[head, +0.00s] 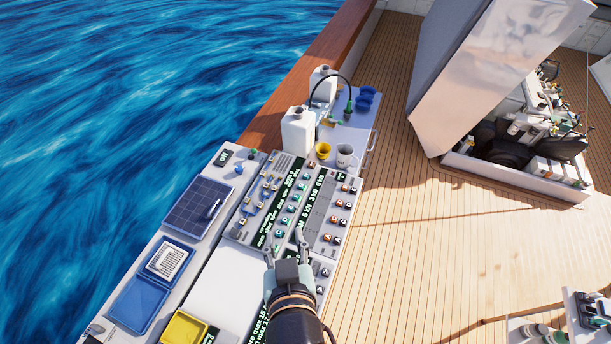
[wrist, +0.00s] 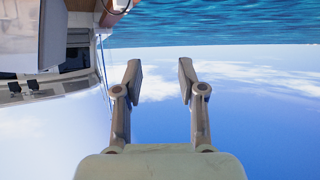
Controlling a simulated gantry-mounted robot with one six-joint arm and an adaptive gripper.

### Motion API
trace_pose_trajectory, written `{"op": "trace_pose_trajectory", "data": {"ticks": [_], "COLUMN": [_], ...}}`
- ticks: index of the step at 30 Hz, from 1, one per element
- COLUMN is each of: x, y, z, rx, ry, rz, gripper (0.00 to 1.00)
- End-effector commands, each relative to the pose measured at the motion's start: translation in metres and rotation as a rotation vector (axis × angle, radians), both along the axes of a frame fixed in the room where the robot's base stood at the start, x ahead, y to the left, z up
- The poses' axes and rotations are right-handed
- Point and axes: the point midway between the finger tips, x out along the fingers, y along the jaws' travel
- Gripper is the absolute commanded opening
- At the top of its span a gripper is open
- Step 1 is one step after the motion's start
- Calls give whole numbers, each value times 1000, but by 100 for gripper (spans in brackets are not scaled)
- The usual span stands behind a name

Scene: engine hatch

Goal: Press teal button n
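The control panel (head: 320,222) lies on the bench beside the sea, with dark display strips and rows of small buttons. A column of teal buttons (head: 291,209) runs down its middle. Their letters are too small to read, so I cannot tell which is n. My gripper (head: 284,246) is over the near end of this panel, its fingers pointing up the picture. The fingers are apart with nothing between them. In the wrist view, my gripper (wrist: 160,72) is open against sky and sea, and no button shows there. My gripper and arm hide part of the panel's near end.
A solar panel (head: 199,207), blue box (head: 145,298) and yellow tray (head: 184,328) lie left. Open deck (head: 430,255) lies right, below the raised hatch (head: 495,70).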

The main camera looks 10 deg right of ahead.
Motion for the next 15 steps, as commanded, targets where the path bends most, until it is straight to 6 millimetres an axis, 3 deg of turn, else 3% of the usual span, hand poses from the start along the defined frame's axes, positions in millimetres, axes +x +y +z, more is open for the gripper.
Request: {"op": "trace_pose_trajectory", "data": {"ticks": [1,7,15], "x": [0,0,0], "y": [0,0,0], "z": [0,0,0], "rx": [0,0,0], "ry": [0,0,0], "rz": [0,0,0], "gripper": [33,0,0]}}
